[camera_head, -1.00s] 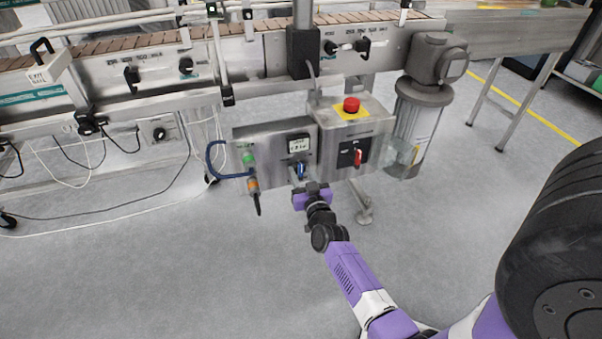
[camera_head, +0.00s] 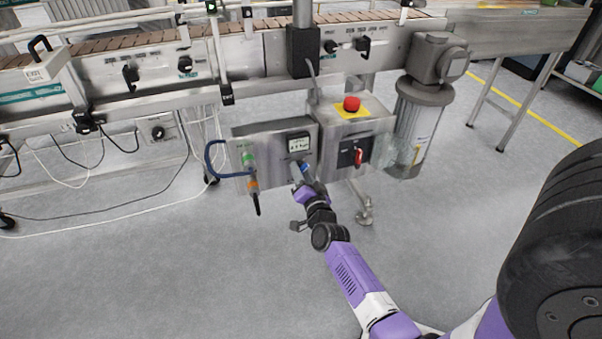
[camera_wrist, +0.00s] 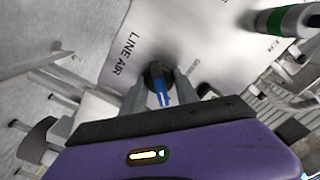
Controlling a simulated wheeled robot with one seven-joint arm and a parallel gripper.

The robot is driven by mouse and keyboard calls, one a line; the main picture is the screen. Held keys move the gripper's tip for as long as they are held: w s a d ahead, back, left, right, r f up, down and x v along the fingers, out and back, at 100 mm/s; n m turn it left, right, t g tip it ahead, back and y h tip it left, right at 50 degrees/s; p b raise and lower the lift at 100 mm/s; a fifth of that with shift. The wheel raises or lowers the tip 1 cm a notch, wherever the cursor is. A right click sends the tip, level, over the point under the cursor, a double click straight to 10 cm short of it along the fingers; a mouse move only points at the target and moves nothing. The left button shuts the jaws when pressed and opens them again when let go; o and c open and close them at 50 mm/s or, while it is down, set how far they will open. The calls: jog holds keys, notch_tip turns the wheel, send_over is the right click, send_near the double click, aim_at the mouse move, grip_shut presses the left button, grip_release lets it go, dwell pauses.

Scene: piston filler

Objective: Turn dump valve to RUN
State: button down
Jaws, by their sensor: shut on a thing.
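The dump valve appears to be the small blue handle (camera_head: 304,167) on the front of the grey control box, below a white gauge display. In the wrist view the blue handle (camera_wrist: 161,94) sticks out from a round black hub (camera_wrist: 155,72) on a pale panel printed "LINE AIR". My gripper (camera_wrist: 159,90) is shut on the blue handle, with one grey finger on each side of it. In the head view my gripper (camera_head: 300,178) is rolled to a slant at the box front and partly hides the handle. I cannot read a RUN mark.
A green and orange fitting (camera_head: 250,170) with a blue hose stands left of the handle. A red rotary switch (camera_head: 357,157) is to its right, and a red emergency button (camera_head: 352,104) on yellow is above. The conveyor (camera_head: 200,70) runs behind. The floor in front is clear.

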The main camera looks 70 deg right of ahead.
dwell(0.3)
jog(key=c, duration=0.9)
grip_release()
jog(key=shift+p+v, duration=1.65)
jog(key=shift+v, duration=2.25)
